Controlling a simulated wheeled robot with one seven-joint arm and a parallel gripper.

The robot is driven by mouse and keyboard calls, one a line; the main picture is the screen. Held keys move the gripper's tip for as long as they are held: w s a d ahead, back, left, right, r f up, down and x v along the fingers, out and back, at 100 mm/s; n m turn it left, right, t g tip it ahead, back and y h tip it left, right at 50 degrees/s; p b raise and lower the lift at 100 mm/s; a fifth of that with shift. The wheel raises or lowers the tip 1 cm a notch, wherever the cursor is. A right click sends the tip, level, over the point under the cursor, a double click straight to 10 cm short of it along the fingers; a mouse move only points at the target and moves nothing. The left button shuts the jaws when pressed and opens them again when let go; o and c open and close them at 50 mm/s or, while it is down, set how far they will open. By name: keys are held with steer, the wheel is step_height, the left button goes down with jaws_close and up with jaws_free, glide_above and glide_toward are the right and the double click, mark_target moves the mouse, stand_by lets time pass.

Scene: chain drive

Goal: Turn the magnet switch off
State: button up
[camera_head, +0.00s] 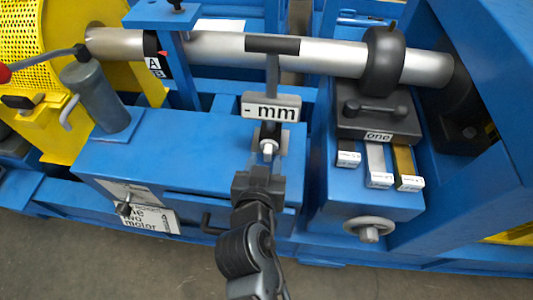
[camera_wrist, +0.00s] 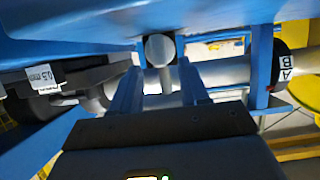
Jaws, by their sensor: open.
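The measuring unit with the "- mm" display (camera_head: 271,107) stands on the blue frame under the steel shaft, its dark post rising to a black block on the shaft. A small pale round knob (camera_head: 268,147) sits below the display; I take it as the magnet switch, though no label confirms this. In the wrist view a grey round knob (camera_wrist: 160,49) with a short stem shows ahead, between my fingertips. My gripper (camera_head: 266,165) reaches up from below, close to the knob. It is open, with its fingers (camera_wrist: 160,82) apart on both sides; contact cannot be told.
The steel shaft (camera_head: 225,47) runs across the back. A dark block labelled "one" (camera_head: 378,122) with labelled shims stands right, above a handwheel (camera_head: 369,228). A grey cylinder (camera_head: 97,98) stands left. Blue frame (camera_head: 170,160) surrounds my gripper; grey floor lies in front.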

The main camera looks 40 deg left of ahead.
steer(key=shift+v, duration=2.15)
